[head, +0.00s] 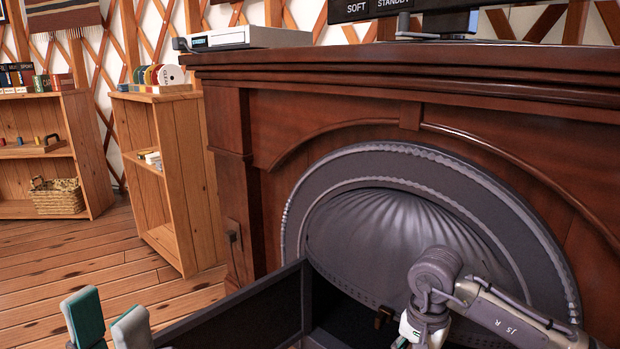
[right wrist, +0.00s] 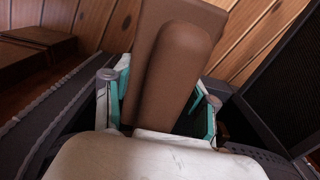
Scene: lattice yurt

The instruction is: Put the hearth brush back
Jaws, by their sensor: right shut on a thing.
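In the right wrist view, my right gripper (right wrist: 160,112) has its teal-padded fingers on both sides of a smooth brown, round-ended piece, which looks like the handle of the hearth brush (right wrist: 178,75). No bristles show. In the head view, my right gripper (head: 424,328) is low in front of the grey arched fireplace; its fingertips are mostly cut off by the bottom edge. My left gripper (head: 108,312) is at the bottom left, fingers apart, nothing seen between them. A small plate with a dark hook (head: 232,235) is on the left pillar of the wooden mantel (head: 400,75).
A dark panel (head: 250,312) stands between my left gripper and the hearth. A small brown thing (head: 383,316) shows beside my right gripper. A grey box (head: 245,37) is on the mantel. Wooden shelves (head: 170,170) stand at left, with open floor (head: 75,265) before them.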

